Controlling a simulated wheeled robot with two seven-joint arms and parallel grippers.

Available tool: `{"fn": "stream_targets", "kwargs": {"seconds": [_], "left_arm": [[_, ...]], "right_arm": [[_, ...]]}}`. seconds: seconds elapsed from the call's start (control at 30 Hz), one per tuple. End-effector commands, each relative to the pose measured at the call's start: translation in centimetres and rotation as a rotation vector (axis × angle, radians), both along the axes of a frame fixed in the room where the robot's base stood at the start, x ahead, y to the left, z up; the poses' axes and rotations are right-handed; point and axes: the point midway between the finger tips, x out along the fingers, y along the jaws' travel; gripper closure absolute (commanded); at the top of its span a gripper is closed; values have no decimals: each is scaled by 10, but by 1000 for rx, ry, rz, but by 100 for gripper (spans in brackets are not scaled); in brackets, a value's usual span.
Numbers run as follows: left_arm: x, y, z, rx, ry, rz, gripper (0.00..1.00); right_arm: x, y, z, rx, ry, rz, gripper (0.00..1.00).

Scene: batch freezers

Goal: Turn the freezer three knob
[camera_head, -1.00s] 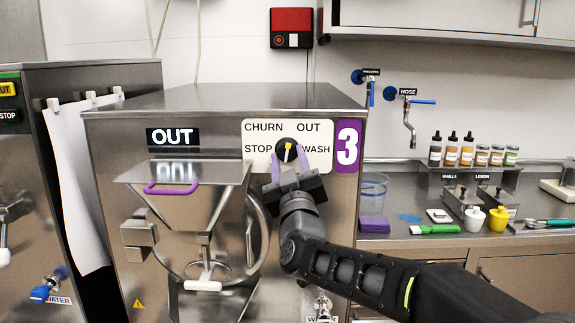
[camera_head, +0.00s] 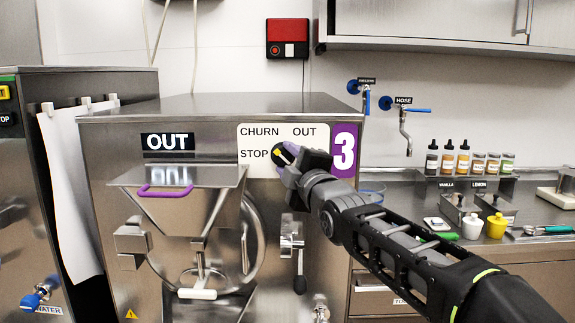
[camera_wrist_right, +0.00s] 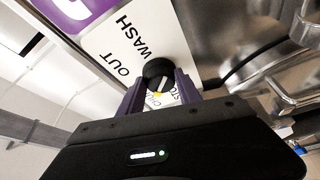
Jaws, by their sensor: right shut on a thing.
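The freezer three knob (camera_head: 279,158) is a round black knob with a yellow-tipped pointer on the white label panel (camera_head: 258,133) beside the purple 3. Its yellow tip points up and left, toward the side of CHURN and STOP. My right gripper (camera_head: 287,153) reaches in from the lower right, its purple fingers shut on the knob. The gripper covers the WASH word in the head view. In the right wrist view, the knob (camera_wrist_right: 158,72) sits between the two purple fingers, with OUT and WASH readable beyond it. My left gripper is not in view.
The hopper with a purple handle (camera_head: 165,190) is left of the knob on the freezer front. A metal lever (camera_head: 292,245) sits below my right gripper. Another machine (camera_head: 20,200) is at left.

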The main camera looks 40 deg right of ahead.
Motion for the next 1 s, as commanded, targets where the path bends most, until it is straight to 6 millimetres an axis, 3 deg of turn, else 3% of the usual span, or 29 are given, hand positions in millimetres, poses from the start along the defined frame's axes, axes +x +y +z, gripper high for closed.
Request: {"fn": "stream_targets", "kwargs": {"seconds": [0.27,0.6,1.0], "left_arm": [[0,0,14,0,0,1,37],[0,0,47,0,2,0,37],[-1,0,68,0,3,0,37]], "right_arm": [[0,1,7,-207,158,3,100],[1,1,11,-454,348,3,100],[1,1,10,-622,477,2,100]]}}
